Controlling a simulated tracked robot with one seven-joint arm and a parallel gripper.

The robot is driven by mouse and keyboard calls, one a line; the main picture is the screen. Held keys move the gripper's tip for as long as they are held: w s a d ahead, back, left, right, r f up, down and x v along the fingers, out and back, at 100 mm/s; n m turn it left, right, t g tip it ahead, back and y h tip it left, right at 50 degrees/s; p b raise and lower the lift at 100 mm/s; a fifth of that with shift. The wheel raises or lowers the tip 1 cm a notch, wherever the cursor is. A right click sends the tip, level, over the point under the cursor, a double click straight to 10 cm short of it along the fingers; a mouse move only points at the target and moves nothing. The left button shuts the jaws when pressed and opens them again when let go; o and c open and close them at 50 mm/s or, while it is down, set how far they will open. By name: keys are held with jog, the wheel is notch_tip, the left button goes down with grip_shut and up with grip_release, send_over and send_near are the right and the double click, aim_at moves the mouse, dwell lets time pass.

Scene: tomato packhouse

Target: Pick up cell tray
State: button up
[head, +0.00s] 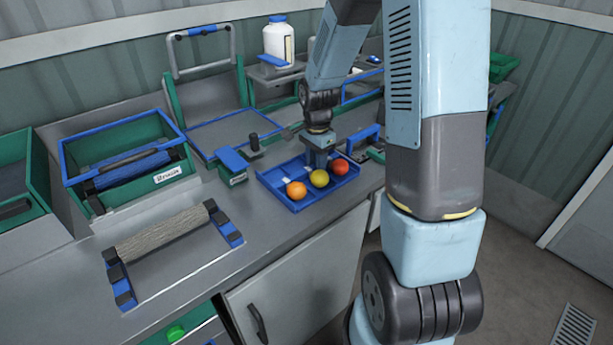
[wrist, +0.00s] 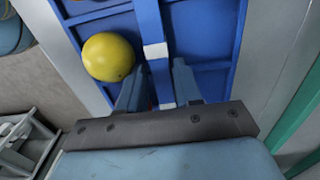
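The cell tray (head: 297,208) is a shallow blue tray with dividers, lying flat on the grey bench in the head view. It holds an orange tomato (head: 296,190), a yellow one (head: 319,178) and a red one (head: 339,167) along its near side. My gripper (head: 319,163) points down over the tray's middle. In the wrist view, the fingers of my gripper (wrist: 158,78) stand on either side of a raised blue bar with white bands (wrist: 152,25) on the tray. Narrow gaps show beside the bar, so the fingers look open around it. The fingertips' depth is unclear.
A small blue-and-green box (head: 232,168) stands just left of the tray. A green crate with a blue rim (head: 120,150) and a roller stand (head: 165,235) are further left. A white bottle (head: 278,40) is behind. The bench's front edge is close to the tray.

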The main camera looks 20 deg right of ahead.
jog(key=shift+f, duration=0.1)
dwell(0.3)
grip_shut()
jog(key=shift+s, duration=0.1)
